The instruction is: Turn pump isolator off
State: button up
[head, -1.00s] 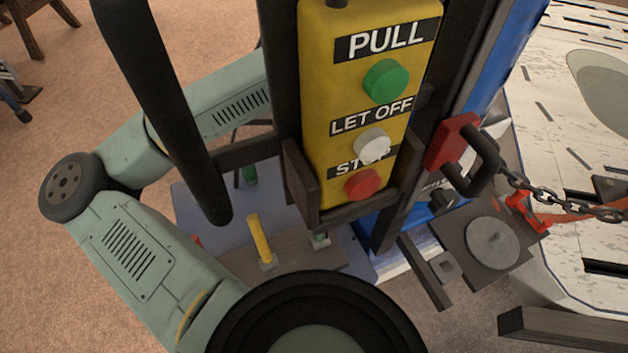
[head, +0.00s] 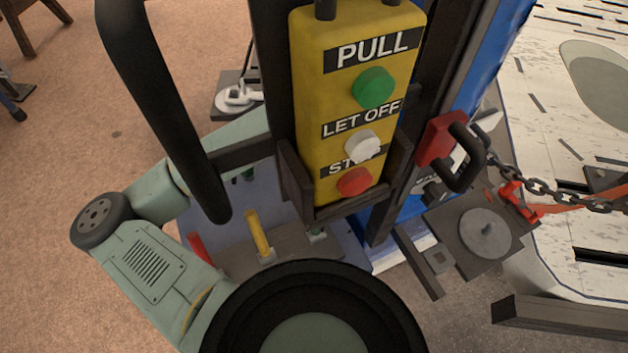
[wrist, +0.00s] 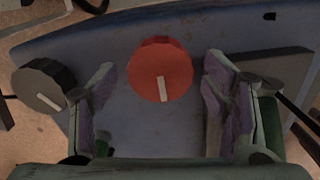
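In the wrist view a red rotary knob (wrist: 161,75) with a white pointer line sits on a blue-grey panel (wrist: 160,125). The line points nearly straight down in the picture, leaning slightly right. No label on the knob is readable. My gripper (wrist: 160,100) is open, with one finger on each side of the red knob and a visible gap to both. A black knob (wrist: 42,85) with a white line is just left of the left finger. In the head view my gripper is hidden behind the yellow control box and the dark frame.
The yellow control box (head: 310,100) has green, white and red buttons, within a dark frame. A yellow lever (head: 258,235) and a red lever (head: 199,249) stand below it. A red-based handle (head: 440,138) and chain (head: 520,178) are at right.

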jog(key=c, duration=1.1)
